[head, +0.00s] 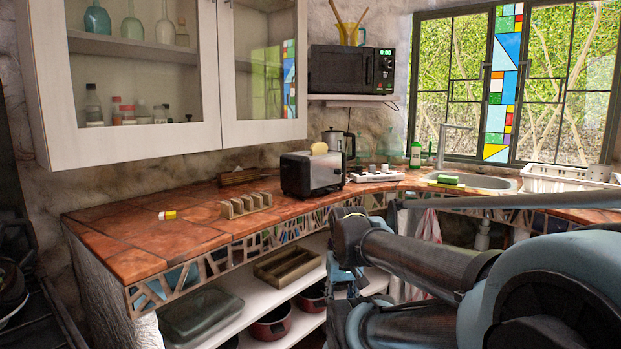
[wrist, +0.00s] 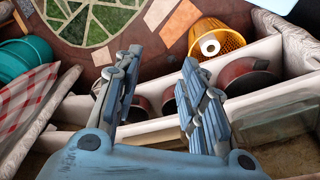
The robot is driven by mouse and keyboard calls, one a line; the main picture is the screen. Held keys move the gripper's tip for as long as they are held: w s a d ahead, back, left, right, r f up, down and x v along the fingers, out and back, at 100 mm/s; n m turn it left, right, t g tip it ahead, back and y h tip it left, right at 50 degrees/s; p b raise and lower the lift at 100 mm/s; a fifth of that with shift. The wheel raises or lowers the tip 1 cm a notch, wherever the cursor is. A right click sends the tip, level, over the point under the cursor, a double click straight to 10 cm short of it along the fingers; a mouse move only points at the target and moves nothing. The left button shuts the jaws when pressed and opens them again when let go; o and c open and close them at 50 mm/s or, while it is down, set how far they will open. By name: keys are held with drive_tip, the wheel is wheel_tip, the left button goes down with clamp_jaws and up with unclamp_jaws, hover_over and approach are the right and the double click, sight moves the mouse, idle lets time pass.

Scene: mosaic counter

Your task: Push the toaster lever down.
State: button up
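The toaster (head: 312,174), silver and black, stands on the tiled counter in the middle of the head view. A slice of bread (head: 319,149) sticks up from its top. Its lever is too small to tell apart for certain. The toaster does not show in the wrist view. My gripper (wrist: 162,60) is open and empty, its two blue fingers well apart in the wrist view. In the head view my arm hangs low in front of the counter at the right, and the gripper end is below the counter edge, apart from the toaster.
A wooden rack (head: 245,205) and a yellow item (head: 167,215) lie left of the toaster. A white power strip (head: 376,175) and kettle (head: 338,142) stand near it. A shelf with red pots (head: 272,325) is below the counter. The counter's front left is mostly clear.

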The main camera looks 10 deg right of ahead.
drive_tip(key=shift+c, duration=0.6)
drive_tip(key=shift+s+r, duration=0.25)
drive_tip(key=shift+s, duration=0.05)
drive_tip(key=c, duration=0.5)
drive_tip(key=w+r, duration=0.3)
drive_tip(key=r, duration=0.1)
drive_tip(key=w+r+m, duration=0.1)
drive_tip(key=w+r, duration=0.2)
drive_tip(key=r, duration=0.1)
drive_tip(key=w+r+m, duration=0.1)
drive_tip(key=w+r, duration=0.1)
drive_tip(key=r, duration=0.2)
drive_tip(key=shift+w+a+r, duration=0.1)
drive_tip(key=shift+w+a, duration=0.15)
drive_tip(key=shift+w, duration=0.15)
clamp_jaws()
wheel_tip(320, 180, up, 26)
drive_tip(key=m+h, duration=0.2)
drive_tip(key=m, duration=0.7)
hover_over(285, 166)
drive_tip(key=a, duration=0.2)
drive_tip(key=shift+s+f+g, duration=0.2)
drive_tip(key=shift+s+g, duration=0.05)
drive_tip(key=shift+g, duration=0.05)
drive_tip(key=shift+d+f, duration=0.1)
drive_tip(key=shift+x, duration=3.4)
